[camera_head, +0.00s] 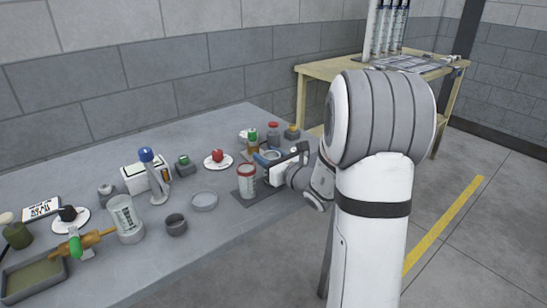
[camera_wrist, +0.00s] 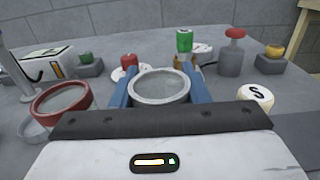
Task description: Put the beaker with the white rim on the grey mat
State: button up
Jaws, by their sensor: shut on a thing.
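My gripper (camera_wrist: 158,92) has its blue fingers on both sides of the beaker with the white rim (camera_wrist: 160,86). The rim looks pale grey-white and its open top faces up. In the head view my gripper (camera_head: 270,158) is just behind and right of a red-rimmed beaker (camera_head: 247,181), with the held beaker mostly hidden. I cannot tell whether the held beaker touches the mat or table.
The red-rimmed beaker also stands left of my gripper in the wrist view (camera_wrist: 60,99). A shallow clear dish (camera_head: 204,201) and dark cup (camera_head: 176,224) are to the left.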

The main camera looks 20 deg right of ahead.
jog(key=shift+r, duration=0.1)
jog(key=shift+f, duration=0.25)
jog(key=o, duration=1)
jog(key=shift+r, duration=0.1)
